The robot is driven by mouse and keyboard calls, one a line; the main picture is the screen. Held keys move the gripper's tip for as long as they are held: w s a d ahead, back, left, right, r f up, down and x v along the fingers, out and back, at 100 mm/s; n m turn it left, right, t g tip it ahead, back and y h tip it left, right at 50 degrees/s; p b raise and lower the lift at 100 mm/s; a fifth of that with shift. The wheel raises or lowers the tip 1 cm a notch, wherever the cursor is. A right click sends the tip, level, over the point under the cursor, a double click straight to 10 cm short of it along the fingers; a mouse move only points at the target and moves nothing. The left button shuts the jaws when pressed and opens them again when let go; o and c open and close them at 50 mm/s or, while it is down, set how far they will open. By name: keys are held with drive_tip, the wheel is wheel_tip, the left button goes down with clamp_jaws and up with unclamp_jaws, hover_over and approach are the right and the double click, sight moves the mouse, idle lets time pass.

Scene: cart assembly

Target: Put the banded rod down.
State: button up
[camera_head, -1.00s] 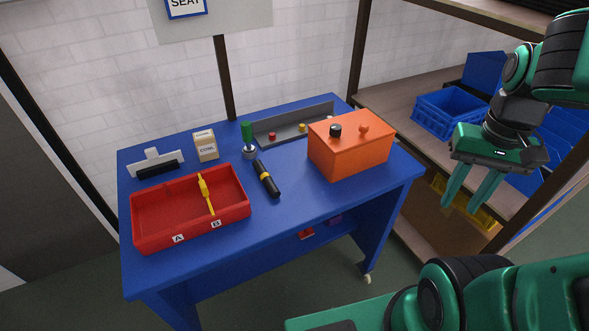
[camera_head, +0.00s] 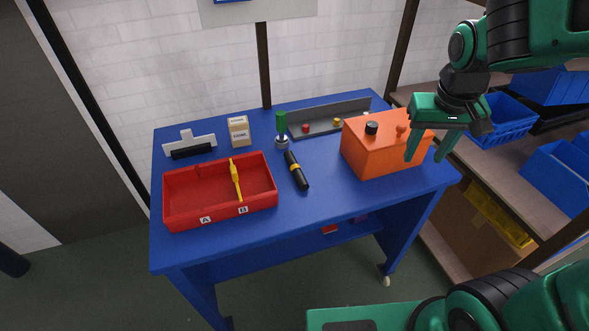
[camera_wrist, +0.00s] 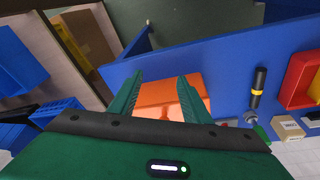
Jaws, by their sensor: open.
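The banded rod (camera_head: 297,170), black with a yellow band, lies on the blue cart top (camera_head: 330,190) between the red tray and the orange box. It also shows in the wrist view (camera_wrist: 258,87), lying to the right of the fingers and apart from them. My gripper (camera_head: 428,158) is open, its green fingers pointing down in front of the orange box's right side in the head view. In the wrist view nothing is seen between the fingers (camera_wrist: 158,82) except the orange box (camera_wrist: 172,92) beyond them.
A red tray (camera_head: 190,217) marked A and B holds a yellow tool (camera_head: 236,178). The orange box (camera_head: 375,155) has knobs on top. A green-handled tool (camera_head: 281,125), a small carton (camera_head: 239,132) and a grey rack (camera_head: 318,126) stand at the back. Shelves with blue bins (camera_head: 505,118) are right.

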drive_tip(key=w+a+f+n+t, duration=0.1)
drive_tip(key=w+a, duration=0.2)
drive_tip(key=a, duration=0.3)
drive_tip(key=w+a+n, duration=0.1)
drive_tip(key=w+a, duration=0.2)
drive_tip(key=a, duration=0.2)
drive_tip(key=n+t+y, duration=0.1)
drive_tip(key=n+y, duration=0.1)
drive_tip(key=n, duration=0.1)
approach(296, 166)
drive_tip(key=shift+w+d+f, duration=0.2)
drive_tip(key=shift+w+f, duration=0.45)
drive_tip(key=shift+f, duration=0.35)
drive_tip(key=shift+s+a+x, duration=0.15)
drive_tip(key=shift+x, duration=1.35)
drive_tip(key=shift+s+a+x, duration=0.1)
drive_tip(key=shift+s+x, duration=0.05)
drive_tip(key=shift+x, duration=1.3)
drive_tip(key=shift+f, duration=0.1)
clamp_jaws()
